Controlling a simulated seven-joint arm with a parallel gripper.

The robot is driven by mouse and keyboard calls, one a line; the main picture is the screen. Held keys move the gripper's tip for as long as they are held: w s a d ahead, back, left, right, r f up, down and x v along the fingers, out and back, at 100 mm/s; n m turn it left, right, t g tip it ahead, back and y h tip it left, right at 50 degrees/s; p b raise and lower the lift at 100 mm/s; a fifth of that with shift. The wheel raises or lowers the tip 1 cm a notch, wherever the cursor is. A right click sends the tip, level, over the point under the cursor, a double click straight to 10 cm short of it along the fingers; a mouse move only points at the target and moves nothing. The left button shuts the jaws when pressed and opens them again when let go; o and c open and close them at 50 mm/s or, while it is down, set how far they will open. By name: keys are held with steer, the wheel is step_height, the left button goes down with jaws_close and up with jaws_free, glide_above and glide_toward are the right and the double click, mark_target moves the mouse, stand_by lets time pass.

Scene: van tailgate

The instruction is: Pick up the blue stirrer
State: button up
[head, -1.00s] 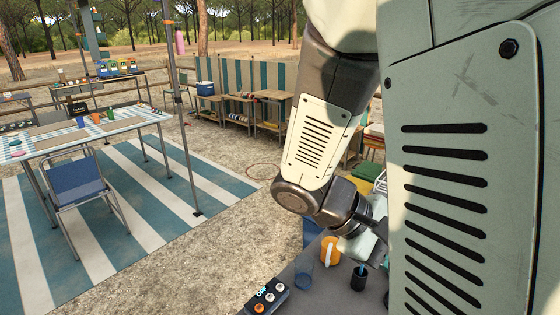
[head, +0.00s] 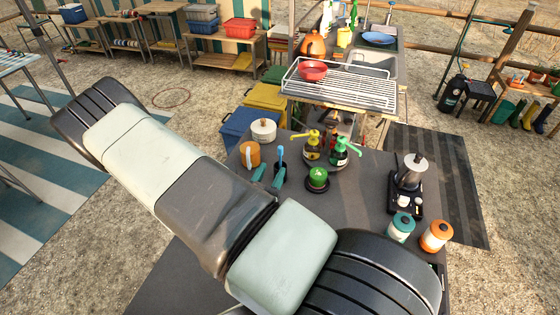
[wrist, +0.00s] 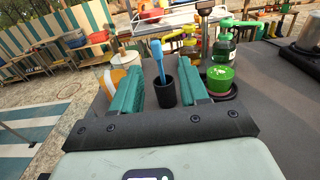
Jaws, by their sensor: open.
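The blue stirrer (head: 281,153) stands in a small black cup on the dark grey tailgate surface, its handle rising above the rim. In the wrist view the stirrer (wrist: 157,52) leans slightly and the black cup (wrist: 162,93) lies straight ahead. My gripper (head: 269,172) is open, with teal fingers low over the surface and pointing at the cup. In the wrist view the gripper (wrist: 159,70) has one finger to each side of the cup and stirrer in the picture. The fingers hold nothing. I cannot tell whether the fingertips reach the cup.
An orange mug (head: 250,154) stands close to the left, with a white lidded pot (head: 263,130) behind. A green candle-like jar (head: 317,178) on a dark saucer and pump bottles (head: 339,152) stand close to the right. A moka pot (head: 408,172) and canisters (head: 401,226) are farther right.

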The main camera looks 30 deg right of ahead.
mark_target(279, 153)
steer(key=x, duration=0.4)
steer(key=shift+w+d, duration=0.25)
steer(key=shift+w+a+f+x, duration=0.1)
steer(key=shift+x, duration=0.8)
steer(key=shift+w+a+f+x, duration=0.1)
steer(key=shift+f+x, duration=0.05)
steer(key=shift+x, duration=0.75)
steer(key=shift+w+a+f+x, duration=0.1)
steer(key=shift+x, duration=0.75)
jaws_close()
